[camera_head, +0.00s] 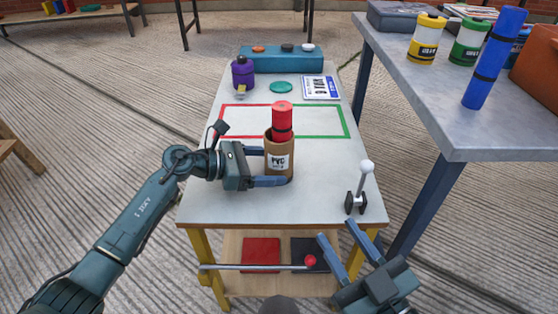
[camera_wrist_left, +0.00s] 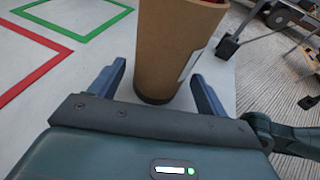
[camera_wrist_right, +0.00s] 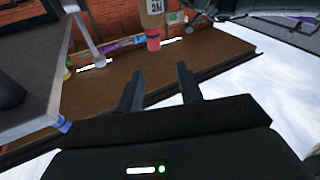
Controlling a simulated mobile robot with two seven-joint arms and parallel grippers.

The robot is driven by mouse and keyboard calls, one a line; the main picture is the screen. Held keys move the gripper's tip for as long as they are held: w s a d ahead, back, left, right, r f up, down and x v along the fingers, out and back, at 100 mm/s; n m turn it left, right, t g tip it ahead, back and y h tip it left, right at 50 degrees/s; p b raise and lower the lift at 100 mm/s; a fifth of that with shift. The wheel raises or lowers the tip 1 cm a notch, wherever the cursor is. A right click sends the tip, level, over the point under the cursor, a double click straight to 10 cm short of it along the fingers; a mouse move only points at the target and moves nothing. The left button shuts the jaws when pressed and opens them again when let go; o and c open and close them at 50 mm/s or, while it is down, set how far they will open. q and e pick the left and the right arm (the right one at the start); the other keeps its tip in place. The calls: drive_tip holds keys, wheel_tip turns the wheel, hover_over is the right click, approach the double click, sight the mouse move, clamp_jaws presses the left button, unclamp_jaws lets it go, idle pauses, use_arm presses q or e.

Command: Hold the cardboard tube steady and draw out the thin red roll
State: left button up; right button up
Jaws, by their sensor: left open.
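The brown cardboard tube (camera_head: 279,163), with a white PVC label, stands upright on the white table. The red roll (camera_head: 281,112), with a black band, sticks up out of its top. My left gripper (camera_head: 269,167) is open, its fingers on either side of the tube's lower part. The tube (camera_wrist_left: 175,45) is between these fingers in the left wrist view, with a gap visible at the left finger. My right gripper (camera_head: 340,240) is open and empty, in front of the table's right front corner. In the right wrist view, its fingers (camera_wrist_right: 160,85) are apart with nothing between them.
A lever with a white knob (camera_head: 366,168) stands on the table's right side. Behind the tube are a purple jar (camera_head: 242,73), a green disc (camera_head: 281,87), a card (camera_head: 320,87) and a blue box (camera_head: 281,60). A grey table (camera_head: 430,110) stands at right.

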use_arm(q)
drive_tip(key=shift+x, duration=0.85)
drive_tip(key=shift+c, duration=0.5)
drive_tip(key=c, duration=0.6)
